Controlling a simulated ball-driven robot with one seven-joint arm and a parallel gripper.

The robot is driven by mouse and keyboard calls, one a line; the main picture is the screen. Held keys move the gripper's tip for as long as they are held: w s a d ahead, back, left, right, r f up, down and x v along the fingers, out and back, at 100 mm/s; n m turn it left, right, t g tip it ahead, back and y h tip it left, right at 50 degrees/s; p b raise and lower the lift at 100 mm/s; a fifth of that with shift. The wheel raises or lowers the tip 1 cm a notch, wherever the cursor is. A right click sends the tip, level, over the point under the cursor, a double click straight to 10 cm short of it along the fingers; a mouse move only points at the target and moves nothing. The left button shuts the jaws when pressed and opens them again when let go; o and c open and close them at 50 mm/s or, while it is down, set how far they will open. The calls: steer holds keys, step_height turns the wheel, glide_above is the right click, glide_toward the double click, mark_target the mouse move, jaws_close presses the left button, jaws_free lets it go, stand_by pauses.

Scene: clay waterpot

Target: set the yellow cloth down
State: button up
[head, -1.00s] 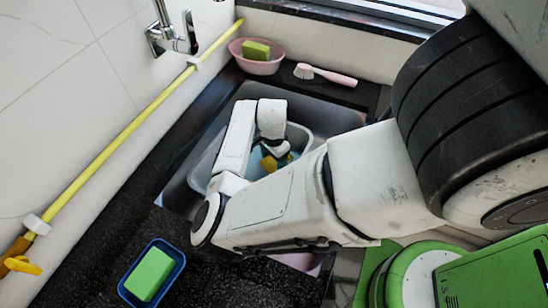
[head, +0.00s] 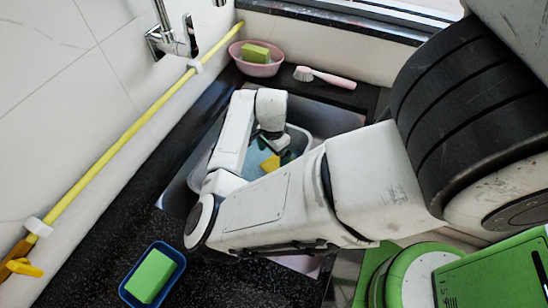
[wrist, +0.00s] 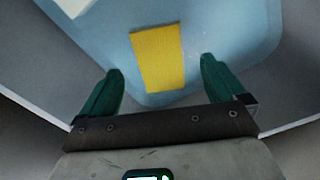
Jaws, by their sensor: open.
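The yellow cloth (wrist: 157,58) lies flat on the light blue bottom of a tub (wrist: 210,35) in the wrist view. In the head view the cloth (head: 270,164) shows as a small yellow patch inside the tub (head: 301,137), partly hidden by my arm. My gripper (wrist: 160,85) is open, its two green fingers spread wide on either side of the cloth's near end. Nothing is between the fingertips except the view of the cloth beyond them; I cannot tell the exact height above it. In the head view my gripper (head: 284,153) is mostly hidden behind my wrist.
The tub stands in a sink (head: 325,118) set in a black counter (head: 85,240). A pink bowl with a sponge (head: 258,66) and a pink brush (head: 325,77) are at the back. A blue dish with a green sponge (head: 151,275) is at front left. A yellow hose (head: 120,142) runs along the wall.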

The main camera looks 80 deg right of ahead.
mark_target(273, 164)
step_height(273, 164, up, 8)
steer(key=shift+p, duration=0.3)
stand_by(0.5)
